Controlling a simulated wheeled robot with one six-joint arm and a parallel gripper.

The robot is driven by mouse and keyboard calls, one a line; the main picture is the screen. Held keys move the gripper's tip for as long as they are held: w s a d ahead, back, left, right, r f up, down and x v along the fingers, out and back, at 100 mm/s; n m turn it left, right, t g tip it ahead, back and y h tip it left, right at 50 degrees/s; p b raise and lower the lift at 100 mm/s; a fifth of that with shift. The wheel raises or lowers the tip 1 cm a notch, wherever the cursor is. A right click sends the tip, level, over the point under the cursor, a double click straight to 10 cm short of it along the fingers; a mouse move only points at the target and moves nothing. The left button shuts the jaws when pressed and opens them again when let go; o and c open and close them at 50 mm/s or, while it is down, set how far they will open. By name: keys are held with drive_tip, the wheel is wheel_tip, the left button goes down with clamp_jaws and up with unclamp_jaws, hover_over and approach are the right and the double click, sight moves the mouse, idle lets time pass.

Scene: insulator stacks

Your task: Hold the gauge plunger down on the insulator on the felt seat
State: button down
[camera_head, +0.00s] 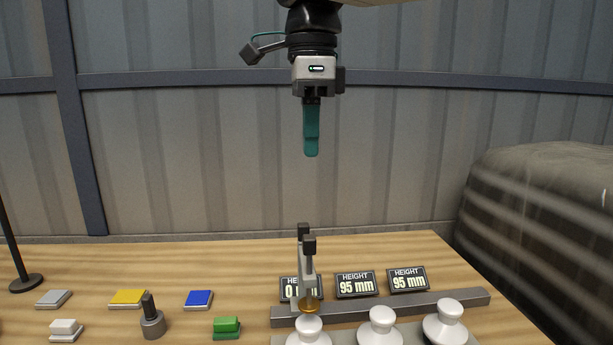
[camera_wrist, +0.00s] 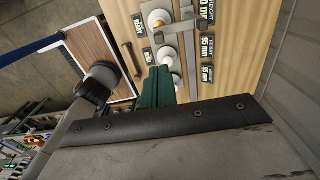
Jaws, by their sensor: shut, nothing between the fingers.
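My gripper (camera_head: 311,152) is shut and empty, its teal fingers pointing down, well above the table and the gauge. Its fingers also show in the wrist view (camera_wrist: 157,90). The gauge (camera_head: 306,262) is a grey upright with dark caps and a brass-coloured disc (camera_head: 308,305) low down. The disc is at the top of the leftmost white insulator (camera_head: 309,330); whether they touch I cannot tell. Two more white insulators, the middle one (camera_head: 382,321) and the right one (camera_head: 445,323), stand to its right. The felt seat cannot be made out.
A grey rail (camera_head: 430,303) runs behind the insulators. The left height display (camera_head: 289,289) is partly hidden by the gauge; the middle one (camera_head: 356,284) and right one (camera_head: 408,279) read 95 mm. Coloured blocks, including green (camera_head: 227,326), and a grey knobbed cylinder (camera_head: 152,323) stand left.

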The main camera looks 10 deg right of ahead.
sight(310, 237)
wheel_tip(310, 237, down, 13)
idle(0.3)
wheel_tip(310, 237, down, 4)
drive_tip(key=shift+r, duration=0.15)
drive_tip(key=shift+s+f, duration=0.2)
drive_tip(key=shift+f, duration=0.25)
drive_tip(key=shift+w+r, duration=0.1)
drive_tip(key=shift+r, duration=0.35)
wheel_tip(310, 237, up, 14)
